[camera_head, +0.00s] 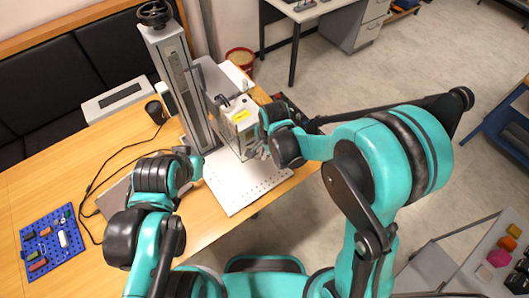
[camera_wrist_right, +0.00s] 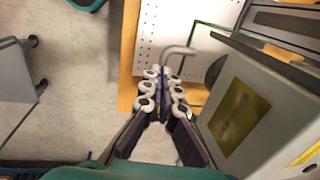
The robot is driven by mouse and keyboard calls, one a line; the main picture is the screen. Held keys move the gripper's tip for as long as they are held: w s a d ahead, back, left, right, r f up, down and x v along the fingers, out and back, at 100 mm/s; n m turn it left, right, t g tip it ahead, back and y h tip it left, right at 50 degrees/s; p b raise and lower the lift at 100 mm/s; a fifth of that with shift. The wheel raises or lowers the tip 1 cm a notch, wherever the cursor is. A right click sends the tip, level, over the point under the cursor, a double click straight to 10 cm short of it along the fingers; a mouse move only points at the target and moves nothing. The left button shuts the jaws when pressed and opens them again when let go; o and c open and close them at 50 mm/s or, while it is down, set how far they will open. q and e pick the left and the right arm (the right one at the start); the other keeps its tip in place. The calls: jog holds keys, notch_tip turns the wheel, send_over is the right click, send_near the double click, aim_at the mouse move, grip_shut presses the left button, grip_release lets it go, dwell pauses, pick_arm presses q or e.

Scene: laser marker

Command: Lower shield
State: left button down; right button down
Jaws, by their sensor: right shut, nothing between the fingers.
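The laser marker (camera_head: 176,80) stands on the wooden table, with a tall grey column and a white head (camera_head: 238,117) bearing a yellow label. A clear, thin-framed shield (camera_head: 214,128) hangs in front of the column beside the head, above the perforated base plate (camera_head: 240,190). In the wrist view, a green-edged clear panel (camera_wrist_right: 196,30) and a bent grey rod (camera_wrist_right: 180,49) lie just beyond my right gripper (camera_wrist_right: 165,77). Its fingers are shut and empty; whether they touch the rod is unclear. My right gripper (camera_head: 262,149) is right of the head. My left gripper (camera_head: 190,156) is left of the plate, its fingers unclear.
A blue pegboard (camera_head: 52,245) with small parts lies at the table's left. A black cup (camera_head: 155,111) and cables lie left of the column. A red bin (camera_head: 240,58) stands on the floor behind.

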notch_tip(320, 180, down, 18)
jog(key=b, duration=1.5)
jog(key=shift+s, duration=0.15)
